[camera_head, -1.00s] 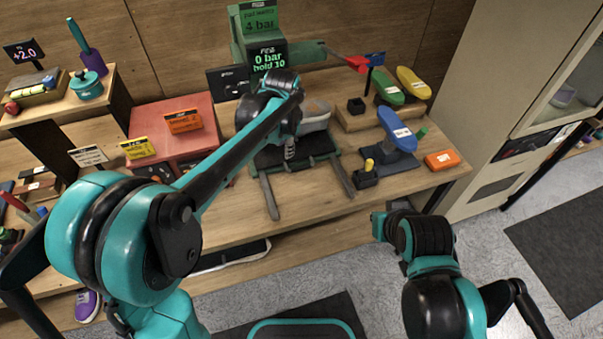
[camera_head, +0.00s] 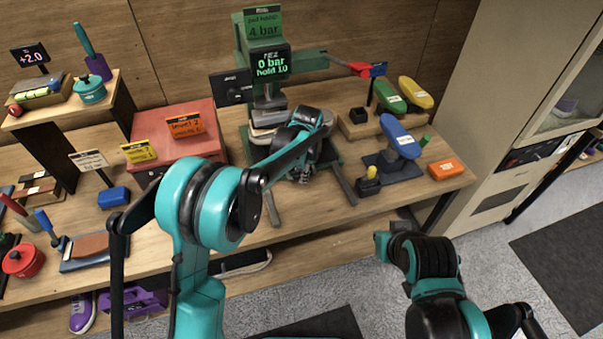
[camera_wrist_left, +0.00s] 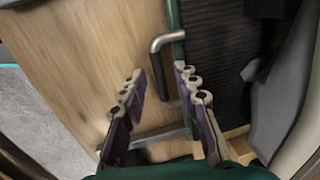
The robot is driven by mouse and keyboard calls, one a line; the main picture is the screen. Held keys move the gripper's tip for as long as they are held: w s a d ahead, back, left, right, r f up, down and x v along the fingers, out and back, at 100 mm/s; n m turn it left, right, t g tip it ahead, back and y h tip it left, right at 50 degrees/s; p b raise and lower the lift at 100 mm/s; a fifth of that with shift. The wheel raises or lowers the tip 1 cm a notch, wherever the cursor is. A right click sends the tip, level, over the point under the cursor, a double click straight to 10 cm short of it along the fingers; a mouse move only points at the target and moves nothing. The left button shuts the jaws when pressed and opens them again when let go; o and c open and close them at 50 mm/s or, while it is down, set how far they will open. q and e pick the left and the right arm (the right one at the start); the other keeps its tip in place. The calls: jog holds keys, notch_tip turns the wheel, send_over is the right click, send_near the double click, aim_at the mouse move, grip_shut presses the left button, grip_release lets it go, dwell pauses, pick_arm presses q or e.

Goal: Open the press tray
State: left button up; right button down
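The green press (camera_head: 262,28) stands at the back with a lit display reading 0 bar. Its dark green tray (camera_head: 333,152) sits on two rails at the front of the press, partly hidden by my left arm. A grey shoe (camera_head: 268,117) shows under the press head. My left gripper (camera_head: 303,178) is low at the tray's front. In the left wrist view, its fingers (camera_wrist_left: 160,76) are apart, with a bent metal handle (camera_wrist_left: 166,40) at the tray's edge between or just beyond their tips. I cannot tell whether they touch it.
A red box (camera_head: 150,122) stands left of the press. A blue sole form (camera_head: 400,137), a yellow-topped knob (camera_head: 370,172) and an orange box (camera_head: 447,168) stand to the right. The table front below the rails is mostly clear.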

pick_arm(q)
grip_shut()
jog(key=s+d, duration=0.1)
jog(key=s, duration=0.4)
jog(key=s+d, duration=0.2)
jog(key=s, duration=0.3)
jog(key=s+d, duration=0.2)
jog(key=s, duration=0.3)
jog(key=shift+s+p, duration=0.2)
jog(key=shift+p, duration=0.2)
grip_release()
jog(key=shift+r, duration=0.15)
notch_tip(320, 180, up, 12)
jog(key=s, duration=0.2)
jog(key=shift+d+f, duration=0.2)
jog(key=shift+d, duration=0.1)
